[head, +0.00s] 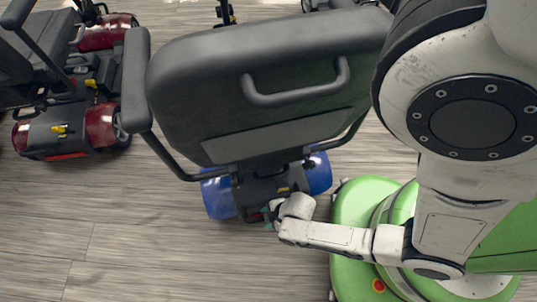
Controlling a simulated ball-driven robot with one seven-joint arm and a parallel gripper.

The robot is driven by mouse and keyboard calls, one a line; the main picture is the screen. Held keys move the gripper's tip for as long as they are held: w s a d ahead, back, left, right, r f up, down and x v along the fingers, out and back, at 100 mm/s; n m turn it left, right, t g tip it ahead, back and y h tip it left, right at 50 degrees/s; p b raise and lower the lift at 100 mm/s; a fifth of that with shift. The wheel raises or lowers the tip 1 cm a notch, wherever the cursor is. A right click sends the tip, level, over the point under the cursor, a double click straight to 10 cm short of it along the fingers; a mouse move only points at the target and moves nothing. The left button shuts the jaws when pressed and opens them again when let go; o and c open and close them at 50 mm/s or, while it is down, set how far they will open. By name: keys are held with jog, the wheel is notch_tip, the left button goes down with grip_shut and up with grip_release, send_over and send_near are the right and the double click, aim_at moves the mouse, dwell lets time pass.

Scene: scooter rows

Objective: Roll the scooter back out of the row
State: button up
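A scooter with blue rear bodywork (218,197) stands in the middle of the view with its back toward me. Its large black seat back (225,110) has a grab handle (295,88) on it and hides most of the scooter's front. My gripper (269,213) is at the low rear of this scooter, beside the dark rear housing (262,187) between the blue fenders. My own wrist partly covers the fingers, so I cannot tell whether they are open or shut, or touching the scooter.
A red scooter (104,125) with a black seat stands to the left, with a strip of floor between it and the blue one. Parts of other scooters show at the top edge. The wood-look floor (130,240) behind the row is clear at the lower left.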

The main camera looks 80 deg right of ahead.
jog(key=shift+r, duration=0.1)
jog(key=p+v, duration=0.4)
jog(key=v, duration=0.6)
jog(key=shift+r, duration=0.25)
jog(key=shift+s, duration=0.15)
jog(key=shift+c, duration=0.2)
